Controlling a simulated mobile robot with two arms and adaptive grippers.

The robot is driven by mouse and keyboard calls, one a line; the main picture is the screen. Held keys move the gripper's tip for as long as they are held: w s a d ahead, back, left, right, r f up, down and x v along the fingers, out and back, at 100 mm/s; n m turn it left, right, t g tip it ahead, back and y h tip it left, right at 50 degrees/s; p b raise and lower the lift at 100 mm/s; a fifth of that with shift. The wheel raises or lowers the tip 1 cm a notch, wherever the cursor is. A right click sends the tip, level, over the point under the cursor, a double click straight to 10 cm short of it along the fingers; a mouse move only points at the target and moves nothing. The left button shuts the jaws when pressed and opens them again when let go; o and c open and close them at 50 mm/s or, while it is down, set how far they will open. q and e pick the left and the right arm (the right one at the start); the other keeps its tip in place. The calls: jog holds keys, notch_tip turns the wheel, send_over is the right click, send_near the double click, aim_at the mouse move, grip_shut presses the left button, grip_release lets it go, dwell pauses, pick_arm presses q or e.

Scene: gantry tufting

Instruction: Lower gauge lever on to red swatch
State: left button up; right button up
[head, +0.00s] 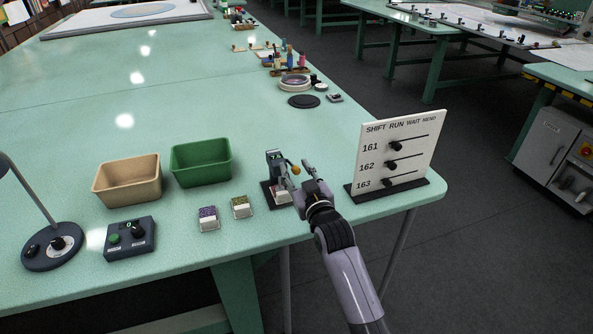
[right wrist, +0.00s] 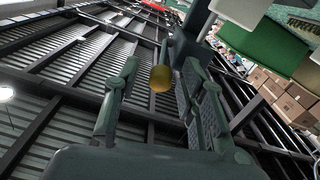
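The gauge (head: 274,167) stands near the table's front edge, a dark upright on a black base with a lever that ends in a yellow ball knob (head: 296,169). The lever looks raised. A pale-sided swatch (head: 283,198) sits on the base under it; its top colour is hard to make out. My right gripper (head: 311,176) is just right of the knob. In the right wrist view my right gripper (right wrist: 163,68) has its fingers spread, with the yellow knob (right wrist: 161,79) between them, a gap on each side. My left gripper is not in view.
Purple (head: 208,217) and olive (head: 241,206) swatches lie left of the gauge. Tan (head: 127,181) and green (head: 201,162) bins stand behind them. A control box (head: 130,239) and lamp base (head: 53,247) are further left. A lettered board (head: 396,150) stands close on the right.

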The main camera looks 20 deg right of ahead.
jog(key=shift+w, duration=0.1)
jog(key=shift+c, duration=0.3)
grip_shut()
dwell(0.6)
